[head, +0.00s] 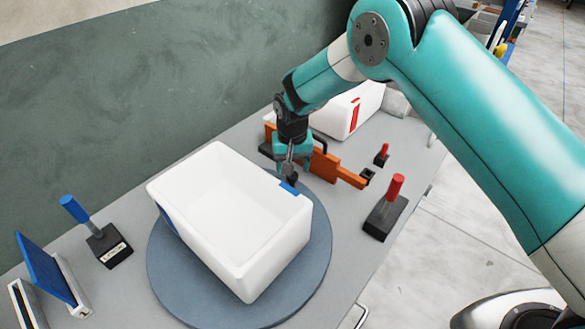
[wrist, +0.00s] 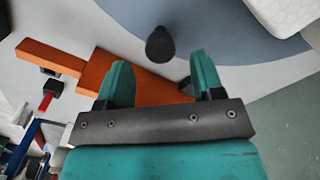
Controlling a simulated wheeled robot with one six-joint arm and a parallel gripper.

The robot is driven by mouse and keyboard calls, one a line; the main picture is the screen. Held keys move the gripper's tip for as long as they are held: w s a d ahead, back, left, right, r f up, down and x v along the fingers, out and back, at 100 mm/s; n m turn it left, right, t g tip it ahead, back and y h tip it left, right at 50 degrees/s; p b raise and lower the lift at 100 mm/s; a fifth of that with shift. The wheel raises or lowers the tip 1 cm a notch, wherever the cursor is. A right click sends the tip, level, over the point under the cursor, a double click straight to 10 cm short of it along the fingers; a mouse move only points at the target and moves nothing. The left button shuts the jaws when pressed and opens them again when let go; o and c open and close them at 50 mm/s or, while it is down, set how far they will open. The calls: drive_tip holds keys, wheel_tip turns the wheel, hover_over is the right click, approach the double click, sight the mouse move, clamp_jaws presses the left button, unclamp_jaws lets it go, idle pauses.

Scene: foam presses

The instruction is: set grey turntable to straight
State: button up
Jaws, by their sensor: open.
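The grey turntable (head: 322,245) is a flat blue-grey disc on the table and bears a large white foam box (head: 245,262). Its edge also shows in the wrist view (wrist: 195,22). The open white box has small blue marks on two sides. My gripper (head: 291,170) points down at the far right rim of the turntable, beside the box's corner. In the wrist view, my gripper (wrist: 160,72) is open and empty. A dark upright peg (wrist: 160,44) stands ahead of the gap between the fingers, near the disc's edge. I cannot tell whether it is fixed to the disc.
An orange bar (head: 325,164) lies behind my gripper, with another white box (head: 350,112) beyond. Red-handled levers (head: 385,218) stand on the right, and a blue-handled lever (head: 109,245) on the left. A green wall (head: 130,90) borders the table's back.

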drive_tip(key=shift+f, duration=1.65)
clamp_jaws()
